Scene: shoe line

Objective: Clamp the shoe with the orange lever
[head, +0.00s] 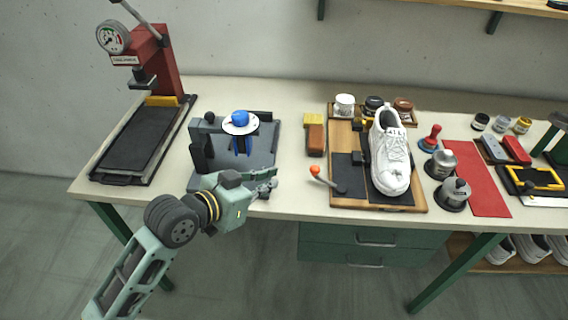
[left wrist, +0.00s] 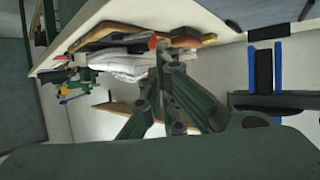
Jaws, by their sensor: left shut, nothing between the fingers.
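The white shoe (head: 388,160) sits on a wooden board with dark pads (head: 336,191), its toe toward the table's front edge. The lever with the orange knob (head: 315,170) stands at the board's front left, its arm slanting up to the left. My left gripper (head: 268,184) is shut and empty, to the left of the knob and apart from it, at the front of the grey fixture. In the left wrist view, the shoe (left wrist: 118,64) and the orange knob (left wrist: 152,42) show beyond my fingers (left wrist: 163,55). My right gripper is not in view.
A grey fixture (head: 262,150) with a blue-knobbed handwheel (head: 240,120) stands behind my left gripper. A red press (head: 160,65) is at the far left. A brush (head: 315,138), metal canisters (head: 453,193) and a red mat (head: 478,180) flank the board. Bare tabletop lies around the lever.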

